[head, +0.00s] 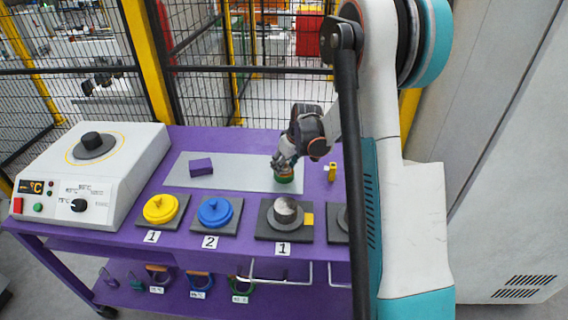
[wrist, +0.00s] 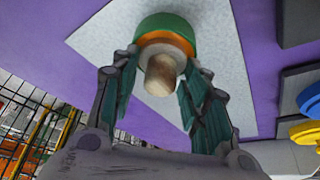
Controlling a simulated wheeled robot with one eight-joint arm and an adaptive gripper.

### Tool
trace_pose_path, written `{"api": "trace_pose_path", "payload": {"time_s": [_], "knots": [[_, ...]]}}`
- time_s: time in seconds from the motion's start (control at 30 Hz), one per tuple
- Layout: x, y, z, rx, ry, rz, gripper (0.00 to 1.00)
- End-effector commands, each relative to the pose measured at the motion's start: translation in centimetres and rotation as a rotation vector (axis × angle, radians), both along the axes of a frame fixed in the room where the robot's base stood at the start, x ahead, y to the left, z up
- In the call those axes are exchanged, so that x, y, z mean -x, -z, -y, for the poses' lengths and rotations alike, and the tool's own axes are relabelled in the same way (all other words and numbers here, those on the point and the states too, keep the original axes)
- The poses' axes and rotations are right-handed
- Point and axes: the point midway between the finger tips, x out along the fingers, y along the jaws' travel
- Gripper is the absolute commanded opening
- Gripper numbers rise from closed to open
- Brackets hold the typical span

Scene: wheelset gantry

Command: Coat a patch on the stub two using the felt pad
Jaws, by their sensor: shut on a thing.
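My gripper (head: 284,163) is at the right part of the grey mat. It is shut on the felt pad (head: 284,178), a green disc with an orange band. The wrist view shows the pad (wrist: 166,28) with its round wooden handle (wrist: 160,75) between my fingers (wrist: 160,62). The pad is at or just above the mat; I cannot tell whether it touches. A stub with a grey cylinder (head: 285,211) stands on a dark plate labelled 1. A second dark plate with a grey part (head: 342,219) is mostly hidden behind my arm, its label unseen; it is probably stub two.
A yellow-lidded pot (head: 160,208) labelled 1 and a blue-lidded pot (head: 215,212) labelled 2 stand at the table's front. A purple block (head: 201,167) lies on the grey mat (head: 235,175). A heater box (head: 92,175) is at left. A small yellow item (head: 332,171) stands at right.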

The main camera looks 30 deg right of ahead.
Motion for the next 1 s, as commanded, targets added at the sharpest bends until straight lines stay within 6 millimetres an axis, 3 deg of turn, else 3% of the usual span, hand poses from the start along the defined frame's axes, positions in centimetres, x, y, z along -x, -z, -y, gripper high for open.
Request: {"api": "trace_pose_path", "payload": {"time_s": [0.27,1.0], "knots": [[0.1,-0.3,0.0,-0.001,0.0,-0.002,0.23],[0.0,-5.6,0.0,0.0,0.0,-0.001,0.23]]}}
